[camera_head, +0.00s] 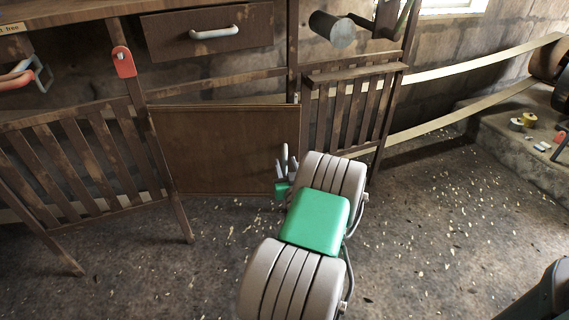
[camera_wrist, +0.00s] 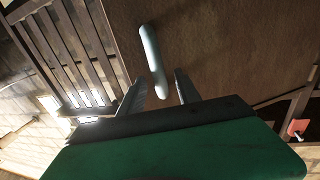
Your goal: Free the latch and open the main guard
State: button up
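The main guard appears to be the brown panel (camera_head: 222,150) low in the wooden frame; it looks closed. It fills much of the wrist view (camera_wrist: 225,45). A pale bar handle (camera_wrist: 153,60) stands on it; in the head view the handle (camera_head: 285,152) is near the panel's right edge. My gripper (camera_head: 284,170) is at this handle. In the wrist view my gripper (camera_wrist: 160,84) is open, and the handle's near end shows between its fingers, which are apart from it. A small pale piece (camera_head: 296,98) at the panel's top right corner may be the latch; I cannot be sure.
A red tag-like plate (camera_head: 122,62) hangs on the post at left. A drawer (camera_head: 212,33) is above the panel. Slatted guards (camera_head: 85,155) (camera_head: 353,105) stand either side. Belts (camera_head: 470,110) run right to a concrete ledge (camera_head: 500,140). The floor in front is mostly clear.

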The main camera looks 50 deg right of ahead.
jog(key=shift+x, duration=1.15)
grip_shut()
jog(key=shift+a, duration=0.1)
dwell(0.4)
